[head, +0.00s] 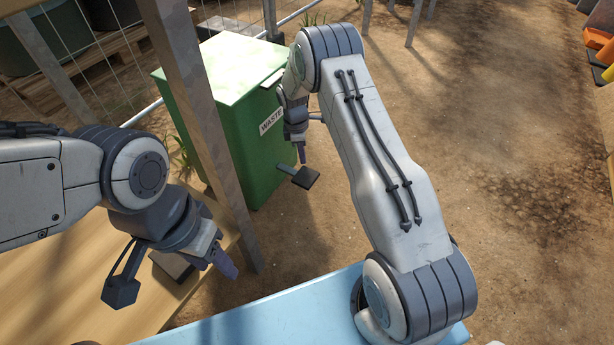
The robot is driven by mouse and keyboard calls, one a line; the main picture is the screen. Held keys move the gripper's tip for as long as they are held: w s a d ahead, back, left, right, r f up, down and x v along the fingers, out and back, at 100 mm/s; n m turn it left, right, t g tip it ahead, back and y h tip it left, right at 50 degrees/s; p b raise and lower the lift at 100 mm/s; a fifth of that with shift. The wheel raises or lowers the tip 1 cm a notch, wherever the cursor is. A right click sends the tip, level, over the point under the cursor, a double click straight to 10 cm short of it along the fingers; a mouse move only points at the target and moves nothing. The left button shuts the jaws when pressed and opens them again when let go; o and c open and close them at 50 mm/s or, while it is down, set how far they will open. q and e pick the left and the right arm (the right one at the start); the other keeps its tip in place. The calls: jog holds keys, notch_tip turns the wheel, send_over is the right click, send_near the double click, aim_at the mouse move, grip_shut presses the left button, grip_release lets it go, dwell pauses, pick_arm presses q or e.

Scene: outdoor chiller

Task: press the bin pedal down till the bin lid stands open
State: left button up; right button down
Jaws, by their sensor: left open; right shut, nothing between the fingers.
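The green bin (232,82) with a white "WASTE" label (271,120) stands on the dirt behind a metal post, at the upper left in the head view. Its pale green lid (222,62) lies flat and closed. The dark pedal (305,177) sticks out low at the bin's front right. My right gripper (301,158) is shut and empty, pointing down in front of the bin, just above and left of the pedal in the picture. I cannot tell whether it touches the pedal.
A wooden table (60,300) fills the lower left, with a small dark-topped object (172,265) near its edge. A metal post (200,110) stands between table and bin. A light blue surface (290,315) lies at the front. Dirt ground on the right is open.

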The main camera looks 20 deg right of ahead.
aim_at(306, 177)
jog(key=f+b, duration=0.4)
jog(key=b, duration=0.1)
jog(key=f+b, duration=0.2)
jog(key=f, duration=0.1)
jog(key=shift+s+d, duration=0.15)
jog(key=shift+d, duration=0.2)
